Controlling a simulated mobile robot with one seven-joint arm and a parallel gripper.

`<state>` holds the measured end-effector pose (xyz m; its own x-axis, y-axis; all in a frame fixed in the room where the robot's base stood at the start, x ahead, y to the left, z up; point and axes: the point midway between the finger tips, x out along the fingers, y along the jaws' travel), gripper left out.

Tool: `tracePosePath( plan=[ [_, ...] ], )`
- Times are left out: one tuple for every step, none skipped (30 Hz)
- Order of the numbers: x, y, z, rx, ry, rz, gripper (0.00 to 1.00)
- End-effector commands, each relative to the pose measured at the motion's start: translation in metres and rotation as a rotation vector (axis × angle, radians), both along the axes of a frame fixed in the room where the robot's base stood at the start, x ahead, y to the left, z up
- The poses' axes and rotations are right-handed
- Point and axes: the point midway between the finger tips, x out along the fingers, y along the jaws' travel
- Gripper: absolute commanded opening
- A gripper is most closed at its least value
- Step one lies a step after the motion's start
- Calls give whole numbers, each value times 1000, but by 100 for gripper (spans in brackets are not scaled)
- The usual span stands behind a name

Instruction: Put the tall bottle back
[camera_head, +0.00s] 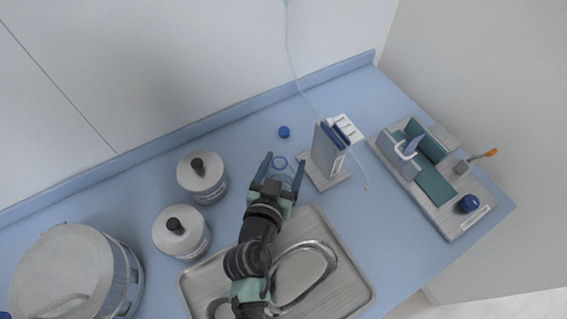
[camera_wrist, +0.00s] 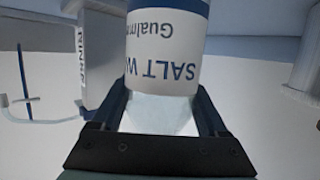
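The tall bottle (camera_wrist: 163,45) is upright on or just above the counter, between the two fingers of my gripper (camera_head: 285,160). Its white label with blue print reads "SALT W…" and appears upside down in the wrist view. Its pale, clear part (camera_wrist: 160,115) lies between the fingers in the wrist view.
A grey upright stand (camera_head: 326,150) is close to the right of my gripper. Two lidded jars (camera_head: 203,177) (camera_head: 181,232) stand left. A metal tray (camera_head: 350,290) lies under my arm. A large drum (camera_head: 75,275) is at far left, a wooden organizer (camera_head: 450,221) at right.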

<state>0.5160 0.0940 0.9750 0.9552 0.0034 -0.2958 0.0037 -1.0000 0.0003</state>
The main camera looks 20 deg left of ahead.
Motion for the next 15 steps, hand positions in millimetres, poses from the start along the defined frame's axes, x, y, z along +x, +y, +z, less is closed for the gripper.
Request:
tracePosePath(
  plan=[
    [0,0,1,0,0,0,87],
    [0,0,1,0,0,0,92],
    [0,0,1,0,0,0,100],
    [0,0,1,0,0,0,100],
    [0,0,1,0,0,0,100],
    [0,0,1,0,0,0,100],
    [0,0,1,0,0,0,100],
    [0,0,1,0,0,0,100],
    [0,0,1,0,0,0,100],
    [0,0,1,0,0,0,100],
    [0,0,1,0,0,0,100],
    [0,0,3,0,0,0,100],
    [0,0,4,0,0,0,100],
    [0,0,6,0,1,0,100],
    [-4,0,4,-1,1,1,100]
  ],
)
